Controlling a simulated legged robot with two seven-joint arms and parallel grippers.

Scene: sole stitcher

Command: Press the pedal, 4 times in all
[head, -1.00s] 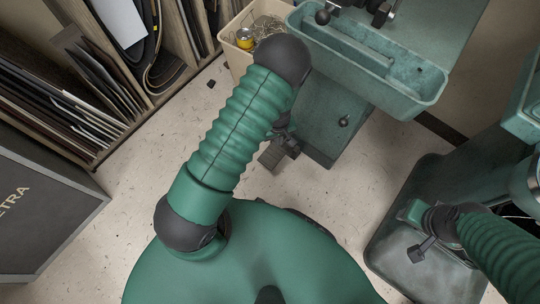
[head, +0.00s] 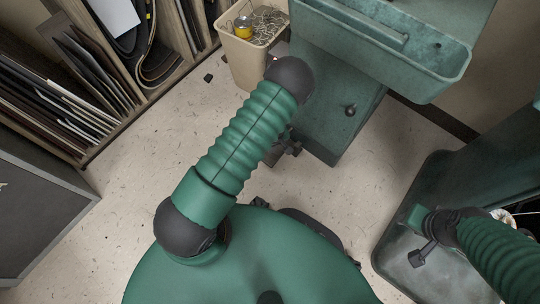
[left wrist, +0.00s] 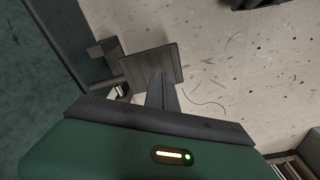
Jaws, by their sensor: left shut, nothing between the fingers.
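The pedal (left wrist: 143,66) is a dark, ribbed, roughly square plate in the left wrist view, joined by a bracket to the teal machine on the left. My left gripper (left wrist: 161,80) is shut and empty. Its fingertips overlap the pedal's near edge in this view; I cannot tell whether they touch it. In the head view my ribbed left arm hides most of the pedal area, and only small dark parts show beside the machine's foot. A green ribbed arm, which looks like my right, comes in at the lower right; I cannot make out its jaws.
The teal machine (head: 335,105) with its tray (head: 445,88) stands at the top. A beige bin (head: 243,62) is beside it. A shelf of sheets (head: 75,75) and a dark box (head: 35,220) are on the left. Speckled floor (head: 140,175) is clear between them.

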